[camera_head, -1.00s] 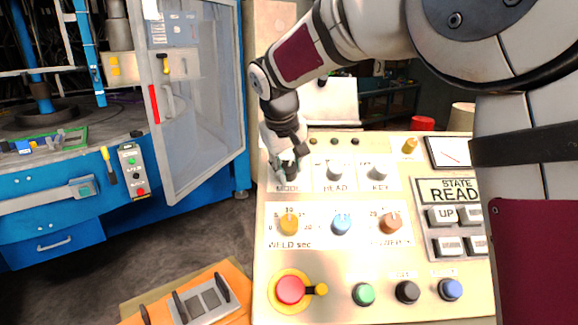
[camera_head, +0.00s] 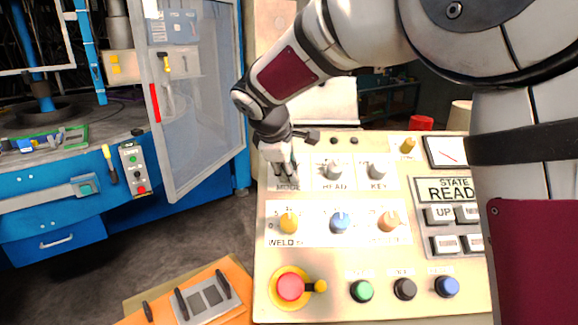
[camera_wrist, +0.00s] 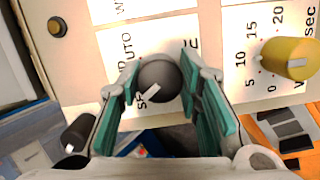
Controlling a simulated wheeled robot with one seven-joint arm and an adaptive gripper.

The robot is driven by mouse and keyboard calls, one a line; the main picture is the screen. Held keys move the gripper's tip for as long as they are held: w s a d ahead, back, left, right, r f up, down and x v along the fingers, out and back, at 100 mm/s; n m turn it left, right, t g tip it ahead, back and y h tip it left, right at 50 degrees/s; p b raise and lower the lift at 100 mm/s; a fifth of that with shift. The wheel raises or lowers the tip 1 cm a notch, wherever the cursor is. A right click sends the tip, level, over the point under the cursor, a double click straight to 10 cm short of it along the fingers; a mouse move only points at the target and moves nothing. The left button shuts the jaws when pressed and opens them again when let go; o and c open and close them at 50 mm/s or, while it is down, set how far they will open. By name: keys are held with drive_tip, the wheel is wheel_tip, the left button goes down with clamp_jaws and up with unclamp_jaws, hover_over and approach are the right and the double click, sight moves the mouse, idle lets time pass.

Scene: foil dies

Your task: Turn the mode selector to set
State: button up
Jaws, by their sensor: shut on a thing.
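The mode selector (camera_wrist: 158,82) is a round dark grey knob with a white pointer. In the wrist view its pointer slants to the lower left, toward the printed SET label, which is partly covered. The AUTO label lies above that. My gripper (camera_wrist: 160,90) has its teal finger pads on both sides of the knob and is shut on it. In the head view my gripper (camera_head: 286,170) points down over the MODE plate (camera_head: 289,188) at the panel's upper left and hides most of the knob.
The HEAD knob (camera_head: 335,170) and KEY knob (camera_head: 377,171) stand to the right. The yellow weld knob (camera_head: 288,223) is just below; it also shows in the wrist view (camera_wrist: 286,58). A red button (camera_head: 290,287) sits at lower left. An open cabinet door (camera_head: 195,95) stands left.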

drive_tip(key=shift+a+n, duration=0.1)
drive_tip(key=shift+n, duration=0.8)
drive_tip(key=o, duration=1.1)
drive_tip(key=shift+o, duration=0.2)
drive_tip(key=v, duration=1.2)
drive_tip(key=shift+s, duration=0.25)
drive_tip(key=shift+f, duration=0.15)
